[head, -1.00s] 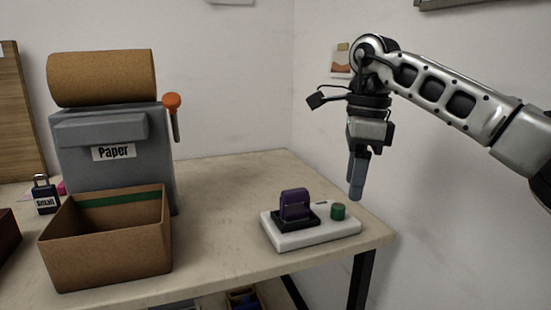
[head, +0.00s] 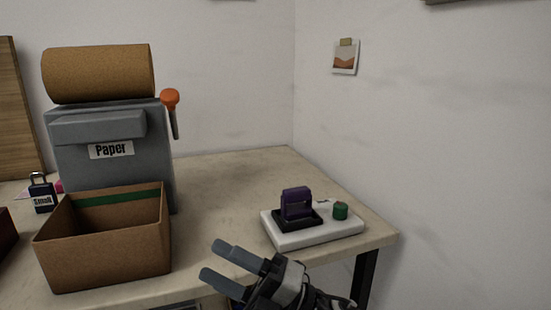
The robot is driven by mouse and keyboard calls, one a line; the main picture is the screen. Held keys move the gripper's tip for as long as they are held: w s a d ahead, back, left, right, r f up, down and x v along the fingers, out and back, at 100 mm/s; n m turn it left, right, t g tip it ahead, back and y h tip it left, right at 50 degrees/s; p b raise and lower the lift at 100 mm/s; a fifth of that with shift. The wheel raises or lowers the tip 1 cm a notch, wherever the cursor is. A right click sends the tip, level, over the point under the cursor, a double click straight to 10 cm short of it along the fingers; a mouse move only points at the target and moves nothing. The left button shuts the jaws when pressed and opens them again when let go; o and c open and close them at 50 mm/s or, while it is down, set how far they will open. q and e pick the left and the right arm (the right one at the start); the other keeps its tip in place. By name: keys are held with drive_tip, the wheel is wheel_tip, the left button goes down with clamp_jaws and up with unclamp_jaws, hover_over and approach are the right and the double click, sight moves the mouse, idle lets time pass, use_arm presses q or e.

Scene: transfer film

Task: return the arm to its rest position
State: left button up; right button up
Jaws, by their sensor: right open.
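My right gripper (head: 222,267) shows at the bottom centre of the head view, low in front of the table's front edge. Its two grey fingers are apart with nothing between them, and they point to the left. The rest of my right arm runs out of the bottom of the picture. My left gripper does not show.
On the table (head: 225,190) stand an open cardboard box (head: 110,250), a grey paper dispenser (head: 75,155) with a brown roll (head: 98,75), a small padlock (head: 42,198), and a white base (head: 325,234) with a purple-handled piece (head: 297,203) and green knob (head: 340,211). The table's middle is clear.

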drive_tip(key=s+d+f+m+t+h, duration=0.1)
drive_tip(key=d+f+m+t+h, duration=1.25)
drive_tip(key=m, duration=1.15)
drive_tip(key=s+d+f+m+g+h, duration=0.2)
drive_tip(key=s+d+f+m+g, duration=0.1)
drive_tip(key=s+f, duration=0.3)
drive_tip(key=s+d+f+m+g+h, duration=0.3)
drive_tip(key=s+d+f+m+g, duration=0.1)
drive_tip(key=f, duration=0.4)
drive_tip(key=s+d, duration=0.1)
drive_tip(key=s, duration=0.1)
drive_tip(key=shift+s, duration=0.4)
drive_tip(key=shift+h, duration=0.25)
